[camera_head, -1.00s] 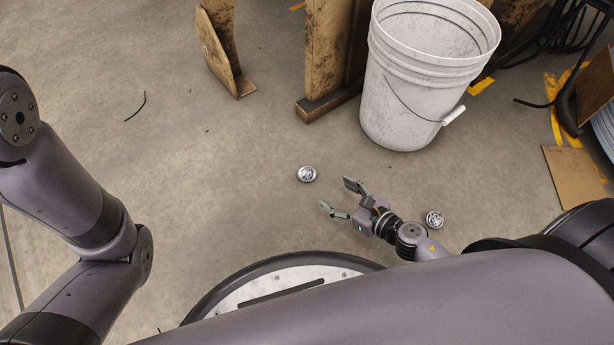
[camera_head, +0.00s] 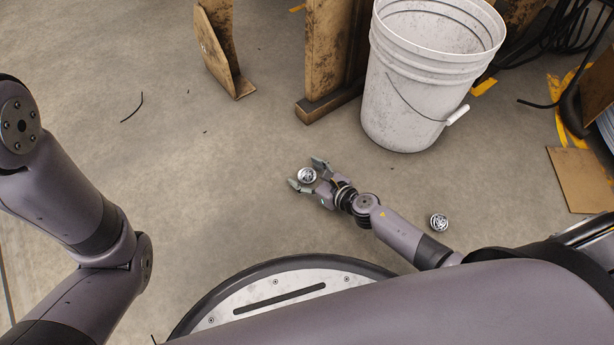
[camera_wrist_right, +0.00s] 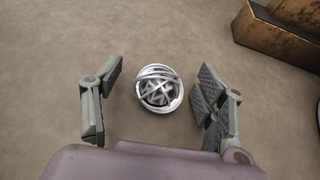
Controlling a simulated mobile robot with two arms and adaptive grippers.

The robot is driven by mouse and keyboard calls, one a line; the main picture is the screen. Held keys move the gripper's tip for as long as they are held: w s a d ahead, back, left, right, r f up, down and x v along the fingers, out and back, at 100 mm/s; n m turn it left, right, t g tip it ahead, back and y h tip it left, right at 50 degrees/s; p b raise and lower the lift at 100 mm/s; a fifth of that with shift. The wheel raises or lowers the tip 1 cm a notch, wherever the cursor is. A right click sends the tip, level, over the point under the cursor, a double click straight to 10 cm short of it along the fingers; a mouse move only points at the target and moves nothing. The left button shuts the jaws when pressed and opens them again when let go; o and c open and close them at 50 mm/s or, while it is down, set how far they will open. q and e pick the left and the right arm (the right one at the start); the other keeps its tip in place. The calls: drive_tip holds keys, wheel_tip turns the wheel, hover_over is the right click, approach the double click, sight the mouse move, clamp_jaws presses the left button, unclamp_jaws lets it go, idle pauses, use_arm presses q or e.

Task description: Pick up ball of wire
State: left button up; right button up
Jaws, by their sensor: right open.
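A silvery ball of wire (camera_head: 307,175) lies on the concrete floor between the fingers of my right gripper (camera_head: 306,174). In the right wrist view the ball (camera_wrist_right: 159,89) sits between the two spread fingers of the gripper (camera_wrist_right: 158,100), with a gap on each side. Neither finger visibly touches it. A second ball of wire (camera_head: 439,222) lies on the floor to the right, beside my right forearm. My left arm shows at the left edge of the head view, but its gripper is out of frame.
A white bucket (camera_head: 412,100) stands upright behind and right of the gripper. Wooden posts (camera_head: 328,105) with a base stand beyond the ball. A cardboard piece (camera_head: 580,180) lies at the right. The floor to the left is mostly clear.

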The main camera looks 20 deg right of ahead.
drive_tip(key=shift+c, duration=0.2)
drive_tip(key=c, duration=1.3)
drive_tip(key=shift+o, duration=0.2)
drive_tip(key=shift+r, duration=0.1)
